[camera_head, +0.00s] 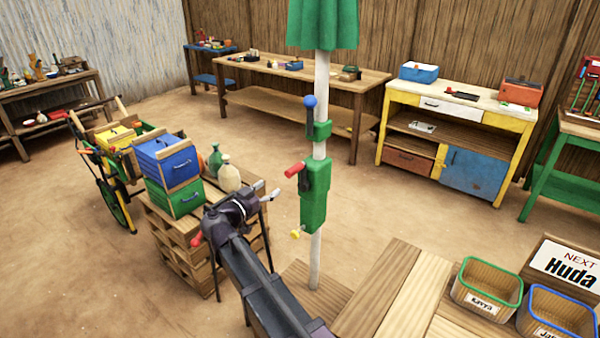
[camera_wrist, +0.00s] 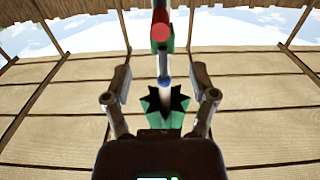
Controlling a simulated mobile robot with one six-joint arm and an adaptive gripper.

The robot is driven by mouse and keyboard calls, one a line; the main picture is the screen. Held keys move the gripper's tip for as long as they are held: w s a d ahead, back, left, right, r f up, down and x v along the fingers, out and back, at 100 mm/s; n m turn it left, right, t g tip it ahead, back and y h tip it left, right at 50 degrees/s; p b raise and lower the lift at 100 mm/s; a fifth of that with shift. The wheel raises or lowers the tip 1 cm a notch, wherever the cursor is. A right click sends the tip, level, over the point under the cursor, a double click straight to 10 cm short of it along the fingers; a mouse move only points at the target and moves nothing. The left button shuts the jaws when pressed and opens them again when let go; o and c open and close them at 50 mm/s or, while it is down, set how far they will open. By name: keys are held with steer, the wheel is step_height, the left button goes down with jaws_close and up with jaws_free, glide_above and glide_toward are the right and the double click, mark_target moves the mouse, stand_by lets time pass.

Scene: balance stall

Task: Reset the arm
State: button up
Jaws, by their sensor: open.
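My arm (camera_head: 262,290) rises from the bottom of the head view and bends near the wooden crates. My gripper (camera_head: 267,190) is at its end, in the air left of the green post fitting. In the wrist view my gripper (camera_wrist: 161,78) has its two fingers spread wide with nothing held between them. Beyond them show a red handle (camera_wrist: 160,32), a blue knob (camera_wrist: 163,82) and the green canopy (camera_wrist: 165,108) of the umbrella stand.
The umbrella pole (camera_head: 319,225) bears a green fitting (camera_head: 314,195) with a red lever (camera_head: 295,169), close right of my gripper. Crates (camera_head: 185,240) with blue and green boxes stand left. Two baskets (camera_head: 487,288) (camera_head: 557,318) sit at lower right. Open floor lies behind.

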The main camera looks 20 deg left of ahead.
steer(key=d+f+g, duration=0.3)
steer(key=d+f, duration=0.1)
steer(key=d, duration=0.6)
steer(key=w+d+f+g+h, duration=0.1)
steer(key=d+f+g, duration=0.3)
steer(key=d, duration=0.5)
steer(key=d+f+g, duration=0.3)
steer(key=d+f, duration=0.1)
steer(key=d, duration=0.6)
steer(key=s+d+f+n+g+y, duration=0.2)
steer(key=s+d+f+g+y, duration=0.1)
steer(key=s+d, duration=0.3)
steer(key=s+d+f+n+g+y, duration=0.2)
steer(key=s+d+f+g+y, duration=0.1)
steer(key=s+d, duration=0.4)
steer(key=d+y, duration=0.1)
steer(key=d, duration=0.2)
steer(key=shift+s+d+f+g+y, duration=0.25)
steer(key=shift+d+f+g+y, duration=0.05)
steer(key=shift+d+y, duration=0.1)
